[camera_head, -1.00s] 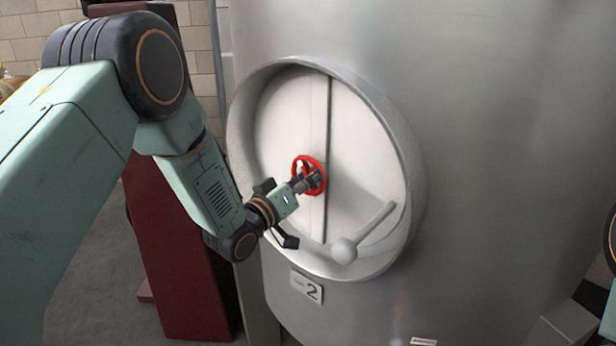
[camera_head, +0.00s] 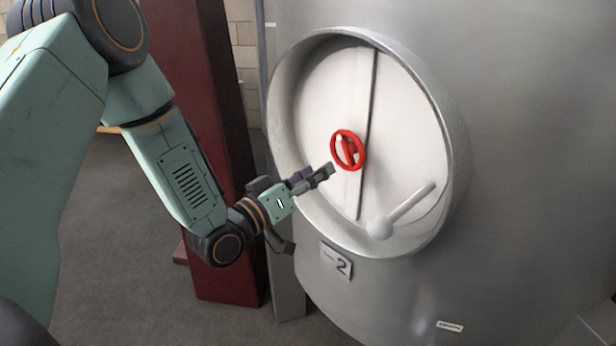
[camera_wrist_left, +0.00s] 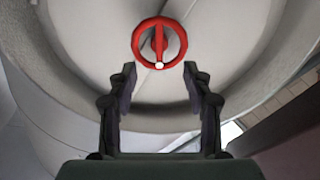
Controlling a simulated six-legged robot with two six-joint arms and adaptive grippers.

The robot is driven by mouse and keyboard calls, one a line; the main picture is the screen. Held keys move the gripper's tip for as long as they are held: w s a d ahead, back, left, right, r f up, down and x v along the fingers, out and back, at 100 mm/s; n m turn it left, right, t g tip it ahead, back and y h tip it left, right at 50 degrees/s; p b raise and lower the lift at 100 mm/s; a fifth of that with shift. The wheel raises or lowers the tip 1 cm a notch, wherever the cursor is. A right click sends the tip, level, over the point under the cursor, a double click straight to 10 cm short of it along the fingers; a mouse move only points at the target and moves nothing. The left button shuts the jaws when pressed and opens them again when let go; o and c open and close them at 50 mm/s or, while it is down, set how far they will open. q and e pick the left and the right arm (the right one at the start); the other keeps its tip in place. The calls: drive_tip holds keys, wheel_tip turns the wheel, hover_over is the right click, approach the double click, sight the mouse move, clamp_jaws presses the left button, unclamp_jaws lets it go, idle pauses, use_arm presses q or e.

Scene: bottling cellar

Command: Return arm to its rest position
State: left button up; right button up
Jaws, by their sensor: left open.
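My left gripper (camera_head: 318,176) is open and empty, in front of the round recessed door of a steel tank, at lower left of a red handwheel (camera_head: 348,150). The handwheel is on the pale door (camera_head: 318,110). In the left wrist view the two fingers (camera_wrist_left: 160,75) are spread apart with nothing between them, and the red wheel (camera_wrist_left: 159,42) shows beyond their tips, apart from them. My left arm comes in from the left, bent at the elbow. My right gripper is not in view.
The steel tank (camera_head: 520,130) fills the right side. A dark red post (camera_head: 205,100) stands behind my left arm. Grey floor (camera_head: 130,290) is open at lower left.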

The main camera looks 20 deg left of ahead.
use_arm(q)
drive_tip(key=shift+s+a, duration=0.2)
drive_tip(key=shift+s, duration=0.45)
drive_tip(key=shift+f, duration=0.15)
drive_tip(key=s+f+g+y, duration=0.2)
drive_tip(key=s+f+g, duration=0.25)
drive_tip(key=f, duration=0.45)
drive_tip(key=s+f+g+y, duration=0.2)
drive_tip(key=s+f+g, duration=0.25)
drive_tip(key=f, duration=0.45)
drive_tip(key=s+f+m+g+y, duration=0.1)
drive_tip(key=s+f+g, duration=0.3)
drive_tip(key=s, duration=0.9)
drive_tip(key=s+f+g+y, duration=0.1)
drive_tip(key=s+f+g, duration=0.3)
drive_tip(key=s+f, duration=0.4)
drive_tip(key=s, duration=0.6)
drive_tip(key=shift+s+d+f+m+g, duration=0.2)
drive_tip(key=shift+f+m+g, duration=0.15)
drive_tip(key=shift+m+g, duration=0.05)
drive_tip(key=shift+c, duration=0.5)
